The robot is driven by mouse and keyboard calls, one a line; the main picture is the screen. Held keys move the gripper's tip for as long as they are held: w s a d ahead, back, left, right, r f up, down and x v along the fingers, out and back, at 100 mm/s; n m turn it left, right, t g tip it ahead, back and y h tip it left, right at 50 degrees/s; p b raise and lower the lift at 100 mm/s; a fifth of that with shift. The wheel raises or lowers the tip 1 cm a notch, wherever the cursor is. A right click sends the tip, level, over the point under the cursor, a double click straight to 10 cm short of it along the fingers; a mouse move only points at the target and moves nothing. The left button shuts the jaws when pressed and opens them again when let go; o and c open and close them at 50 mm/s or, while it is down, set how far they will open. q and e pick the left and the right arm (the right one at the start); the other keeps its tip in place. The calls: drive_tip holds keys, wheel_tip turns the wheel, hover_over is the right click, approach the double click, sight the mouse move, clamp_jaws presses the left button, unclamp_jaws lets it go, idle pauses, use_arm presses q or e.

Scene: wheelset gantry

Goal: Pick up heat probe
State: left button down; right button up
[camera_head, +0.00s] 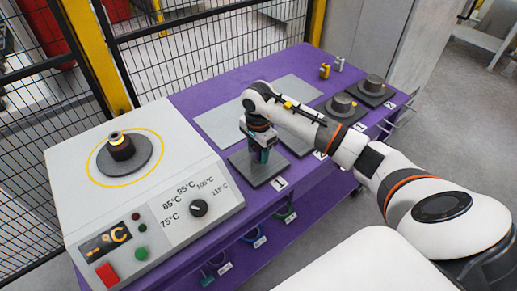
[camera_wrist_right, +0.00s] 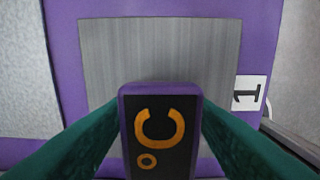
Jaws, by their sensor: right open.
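The heat probe (camera_wrist_right: 160,135) shows in the right wrist view as an upright block with a purple rim and a black face marked °C in orange. It stands over a grey metal plate (camera_wrist_right: 160,50) tagged 1. My right gripper (camera_head: 262,156) is above that plate in the head view, pointing down. Its green fingers lie on either side of the probe in the wrist view and are open; whether they touch it I cannot tell. In the head view the probe is mostly hidden by the gripper. My left gripper is out of view.
A heater box (camera_head: 150,190) with a dial and a dark round part on top stands at the left. Dark round parts (camera_head: 341,104) sit on plates to the right. A flat grey sheet (camera_head: 215,122) lies behind my gripper on the purple table (camera_head: 215,88).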

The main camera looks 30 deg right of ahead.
drive_tip(key=shift+c, duration=0.6)
clamp_jaws()
